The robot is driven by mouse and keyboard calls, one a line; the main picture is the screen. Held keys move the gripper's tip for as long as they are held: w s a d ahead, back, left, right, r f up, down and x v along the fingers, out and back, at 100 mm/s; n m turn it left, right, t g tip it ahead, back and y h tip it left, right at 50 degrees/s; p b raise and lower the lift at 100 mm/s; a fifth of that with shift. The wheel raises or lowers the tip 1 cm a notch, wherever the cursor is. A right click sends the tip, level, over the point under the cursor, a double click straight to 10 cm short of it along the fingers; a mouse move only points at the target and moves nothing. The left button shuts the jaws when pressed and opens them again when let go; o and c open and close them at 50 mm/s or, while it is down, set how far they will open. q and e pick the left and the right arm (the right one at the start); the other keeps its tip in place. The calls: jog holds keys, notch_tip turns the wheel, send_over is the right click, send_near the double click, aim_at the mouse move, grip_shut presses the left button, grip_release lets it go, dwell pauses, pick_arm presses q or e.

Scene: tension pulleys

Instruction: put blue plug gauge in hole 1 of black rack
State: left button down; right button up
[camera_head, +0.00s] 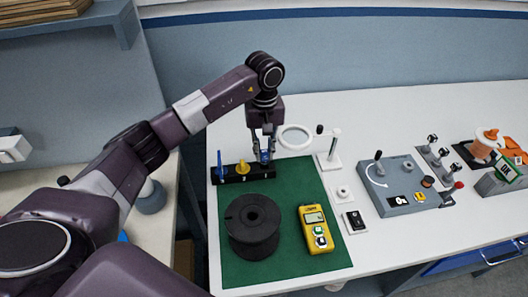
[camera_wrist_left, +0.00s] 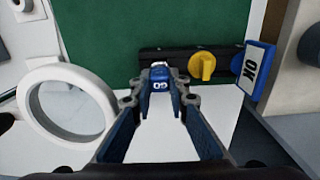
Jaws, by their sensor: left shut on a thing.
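The black rack (camera_head: 230,178) lies along the back left edge of the green mat. It also shows in the wrist view (camera_wrist_left: 220,54). My left gripper (camera_head: 264,150) points down at the rack's right end. It is shut on the blue plug gauge (camera_head: 265,157), whose blue end with white lettering shows between the fingertips in the wrist view (camera_wrist_left: 160,76). I cannot tell whether the gauge's lower end is in a hole or just above it. A yellow gauge (camera_head: 242,166) stands mid-rack. A blue-framed OK tag (camera_wrist_left: 254,70) stands at the rack's other end. No hole numbers are readable.
A ring magnifier (camera_head: 295,138) on a stand is close to the right of my left gripper. A black spool (camera_head: 252,224) and a yellow meter (camera_head: 315,228) are on the green mat (camera_head: 285,185). A grey control box (camera_head: 400,186) stands further right.

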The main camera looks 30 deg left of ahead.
pick_arm(q)
jog(key=shift+f, duration=0.1)
dwell(0.3)
jog(key=shift+f+b, duration=1.05)
jog(key=shift+f, duration=0.05)
jog(key=shift+s+f, duration=0.25)
jog(key=c, duration=1.8)
grip_release()
jog(key=shift+w, duration=0.1)
jog(key=shift+o, duration=0.2)
jog(key=shift+r, duration=0.1)
jog(key=shift+w+r, duration=0.1)
jog(key=shift+w, duration=0.05)
